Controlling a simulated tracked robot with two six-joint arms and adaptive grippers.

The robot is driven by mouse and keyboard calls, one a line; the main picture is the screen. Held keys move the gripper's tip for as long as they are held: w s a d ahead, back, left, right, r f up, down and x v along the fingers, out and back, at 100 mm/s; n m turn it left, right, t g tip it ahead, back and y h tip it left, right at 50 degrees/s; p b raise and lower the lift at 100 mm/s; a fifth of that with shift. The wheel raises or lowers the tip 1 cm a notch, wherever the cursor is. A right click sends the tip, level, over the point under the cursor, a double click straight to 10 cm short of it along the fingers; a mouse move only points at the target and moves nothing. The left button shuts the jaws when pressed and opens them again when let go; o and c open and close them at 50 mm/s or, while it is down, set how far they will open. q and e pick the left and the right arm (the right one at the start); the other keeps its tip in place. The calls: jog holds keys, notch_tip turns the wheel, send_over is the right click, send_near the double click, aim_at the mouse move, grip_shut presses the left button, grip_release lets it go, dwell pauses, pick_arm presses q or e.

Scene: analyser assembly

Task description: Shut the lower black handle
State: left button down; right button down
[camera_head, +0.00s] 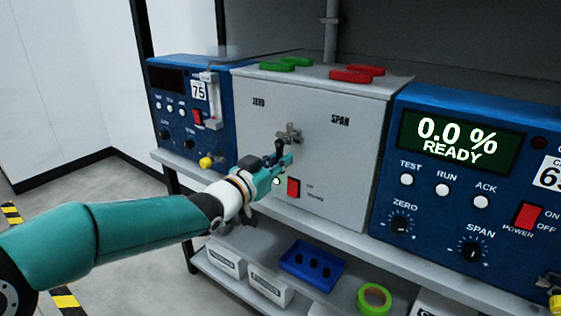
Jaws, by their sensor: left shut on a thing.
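The lower black handle (280,146) is a small dark lever below a metal valve fitting (289,133) on the front of the grey box (335,185). My left gripper (286,160) reaches in from the left and is shut on this handle. Its teal fingers cover the handle's lower part, so its exact angle is hard to tell. My right gripper is not in view.
A blue analyser (470,130) reading "0.0 % READY" stands at the right, and a blue unit (170,115) at the left. Red (357,74) and green (288,63) parts lie on the box. A blue tray (312,267) and green tape (374,298) are on the lower shelf.

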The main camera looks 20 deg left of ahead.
pick_arm(q)
jog(key=c, duration=1.3)
grip_release()
jog(key=shift+f, duration=0.35)
jog(key=shift+o, duration=0.9)
jog(key=shift+r, duration=0.2)
jog(key=shift+s, duration=0.1)
jog(key=v, duration=1.1)
jog(key=shift+s+a, duration=0.15)
jog(key=shift+s, duration=0.2)
